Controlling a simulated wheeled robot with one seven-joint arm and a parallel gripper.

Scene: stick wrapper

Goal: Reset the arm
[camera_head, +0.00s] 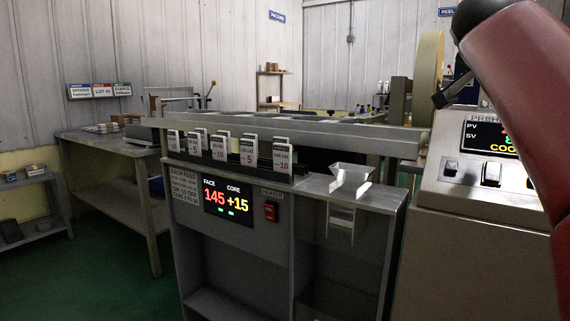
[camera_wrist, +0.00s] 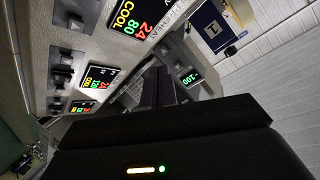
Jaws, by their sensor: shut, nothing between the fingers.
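My arm's dark red link fills the right side of the head view, in front of the preheat panel; my gripper itself is outside that view. In the wrist view my gripper (camera_wrist: 158,88) shows as two dark fingers side by side, shut with nothing between them. A grey control panel (camera_wrist: 40,18) with lit displays and dark switches lies beyond and to the left of the fingers. I cannot tell whether the fingers touch anything.
The head view shows a grey machine (camera_head: 238,256) with a 145 +15 display, a red switch (camera_head: 270,211) and several number cards (camera_head: 249,152) on top. A small hopper (camera_head: 350,177) stands at its right end. A workbench (camera_head: 110,147) is at left. Green floor (camera_head: 100,270) is open front left.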

